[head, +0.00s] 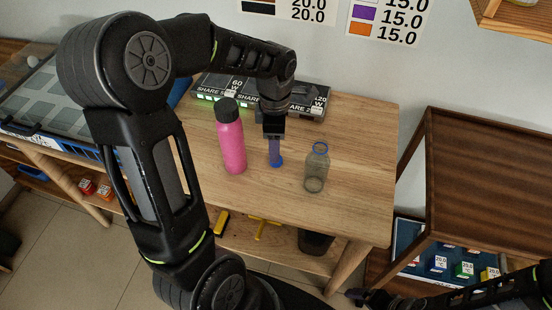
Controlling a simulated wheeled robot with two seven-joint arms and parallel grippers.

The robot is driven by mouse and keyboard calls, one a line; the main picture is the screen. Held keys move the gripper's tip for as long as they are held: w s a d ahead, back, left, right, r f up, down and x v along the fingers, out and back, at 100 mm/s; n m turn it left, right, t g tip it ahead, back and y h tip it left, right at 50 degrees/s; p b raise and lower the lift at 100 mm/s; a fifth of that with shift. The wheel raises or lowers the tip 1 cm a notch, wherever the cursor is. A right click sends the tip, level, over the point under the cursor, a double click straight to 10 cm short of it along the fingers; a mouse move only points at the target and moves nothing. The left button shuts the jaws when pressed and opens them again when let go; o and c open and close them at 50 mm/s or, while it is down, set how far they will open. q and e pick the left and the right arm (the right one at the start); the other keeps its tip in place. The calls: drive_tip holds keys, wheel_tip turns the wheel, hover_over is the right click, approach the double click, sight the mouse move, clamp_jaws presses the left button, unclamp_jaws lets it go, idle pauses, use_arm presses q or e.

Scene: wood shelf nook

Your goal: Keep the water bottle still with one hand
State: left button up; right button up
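A pink bottle (232,145) with a black cap stands upright on the wooden table (360,120). A clear bottle (315,172) with a blue ring at its top stands upright to the right; which is the water bottle is unclear. My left gripper (275,150) hangs pointing down between them, apart from both. A slim purple piece with a blue end shows there; I cannot tell if it is fingers or something held. My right gripper (358,297) is low at the bottom right, away from the bottles, small and dark; its opening is unclear.
Black boxes (300,103) labelled SHARE stand at the table's back. A brown wooden shelf (480,170) is at the right, with small coloured boxes (463,269) below. A grey-lidded case (45,95) is at the left. The table's front right is clear.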

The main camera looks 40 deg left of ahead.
use_arm(q)
drive_tip(key=shift+f, duration=0.1)
wheel_tip(320, 180, down, 5)
drive_tip(key=shift+d+f+p, duration=0.1)
drive_tip(key=shift+p, duration=0.3)
drive_tip(key=shift+c, duration=0.4)
clamp_jaws()
idle(0.5)
